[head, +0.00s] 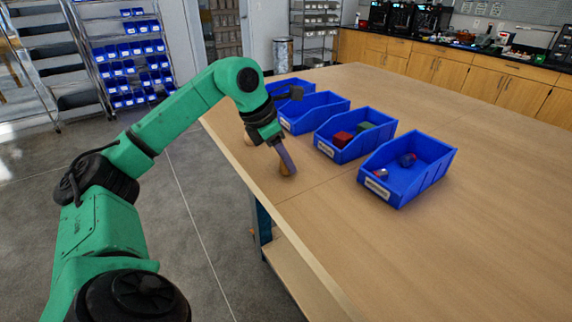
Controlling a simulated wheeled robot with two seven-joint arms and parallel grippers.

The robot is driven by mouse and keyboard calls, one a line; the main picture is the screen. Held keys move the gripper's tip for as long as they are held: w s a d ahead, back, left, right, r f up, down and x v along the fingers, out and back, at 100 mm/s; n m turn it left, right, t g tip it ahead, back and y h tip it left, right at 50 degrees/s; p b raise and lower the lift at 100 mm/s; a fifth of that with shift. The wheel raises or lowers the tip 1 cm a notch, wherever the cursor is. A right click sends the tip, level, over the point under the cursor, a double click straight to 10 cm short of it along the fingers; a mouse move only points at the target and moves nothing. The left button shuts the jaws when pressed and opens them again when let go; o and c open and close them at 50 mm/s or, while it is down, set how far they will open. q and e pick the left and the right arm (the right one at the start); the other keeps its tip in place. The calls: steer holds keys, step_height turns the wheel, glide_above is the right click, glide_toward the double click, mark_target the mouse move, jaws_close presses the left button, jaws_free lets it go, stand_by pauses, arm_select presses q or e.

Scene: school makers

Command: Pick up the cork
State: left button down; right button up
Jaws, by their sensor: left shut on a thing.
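My left gripper (285,160) points down just above the wooden table, near its left edge. It is shut on a small brown object that looks like the cork (284,170), low at the tabletop; I cannot tell whether it touches the table. The fingers hide part of it. Another small tan object (248,138) shows behind the gripper near the table's left edge, partly hidden by my arm. My right gripper is not in view.
Several blue bins stand in a row on the table (400,250). The nearest bin (425,183) holds small items; the next to it (345,152) holds red and green blocks. The table's right and front are clear. Shelves (125,55) stand behind at left.

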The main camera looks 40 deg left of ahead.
arm_select(q)
steer(key=shift+r, duration=0.1)
step_height(320, 180, up, 20)
steer(key=p, duration=0.9)
